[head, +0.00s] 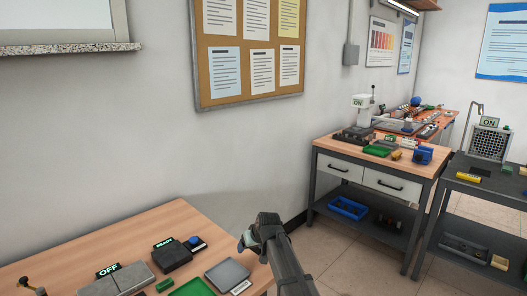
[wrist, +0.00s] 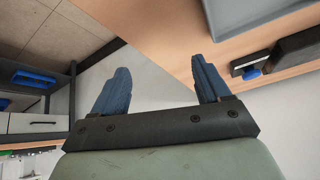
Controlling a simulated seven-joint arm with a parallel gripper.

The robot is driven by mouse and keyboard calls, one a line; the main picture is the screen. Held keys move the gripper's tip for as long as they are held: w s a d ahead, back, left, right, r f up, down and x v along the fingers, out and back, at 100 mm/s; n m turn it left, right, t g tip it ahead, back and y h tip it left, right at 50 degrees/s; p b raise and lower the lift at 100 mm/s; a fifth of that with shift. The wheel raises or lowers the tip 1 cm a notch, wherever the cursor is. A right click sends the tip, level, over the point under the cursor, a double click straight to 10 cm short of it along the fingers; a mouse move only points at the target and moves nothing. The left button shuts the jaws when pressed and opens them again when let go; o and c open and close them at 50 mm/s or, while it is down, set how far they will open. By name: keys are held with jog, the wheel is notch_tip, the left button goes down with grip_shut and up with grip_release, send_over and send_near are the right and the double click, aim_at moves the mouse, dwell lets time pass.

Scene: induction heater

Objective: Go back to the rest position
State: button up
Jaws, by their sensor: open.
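My gripper (head: 250,240) is at the right end of the near wooden table (head: 150,228) in the head view, just beyond the grey tray (head: 228,272). In the wrist view its two blue fingers (wrist: 160,88) stand wide apart with nothing between them. My grey arm comes up from the bottom of the head view and hides part of the table's right edge. The gripper appears to be above the table's edge and apart from the tray; the exact height is hard to tell.
On the near table are a grey box with an OFF sign (head: 108,272), a dark block marked READY (head: 171,256), a blue-knobbed button (head: 195,244) and a green tray (head: 192,288). A workbench (head: 375,165) and a dark cart (head: 480,182) stand at the right. Floor lies between.

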jog(key=s+d+f+m+t+h, duration=0.1)
jog(key=d+f, duration=0.3)
jog(key=d, duration=0.4)
jog(key=s+d+f+m, duration=0.1)
jog(key=d+f, duration=0.4)
jog(key=d, duration=0.3)
jog(key=s+d+f+m+g+h, duration=0.15)
jog(key=s+f+g, duration=0.25)
jog(key=s+f, duration=0.95)
jog(key=s+d+f+g, duration=0.2)
jog(key=s+f+g, duration=0.1)
jog(key=s+f, duration=1.05)
jog(key=s+d+f+g, duration=0.1)
jog(key=s+f+g, duration=0.2)
jog(key=s, duration=1)
jog(key=s+d+f+m+g+h, duration=0.1)
jog(key=s+f+g, duration=0.2)
jog(key=s, duration=1)
jog(key=shift+s+f, duration=0.2)
jog(key=shift+f, duration=0.15)
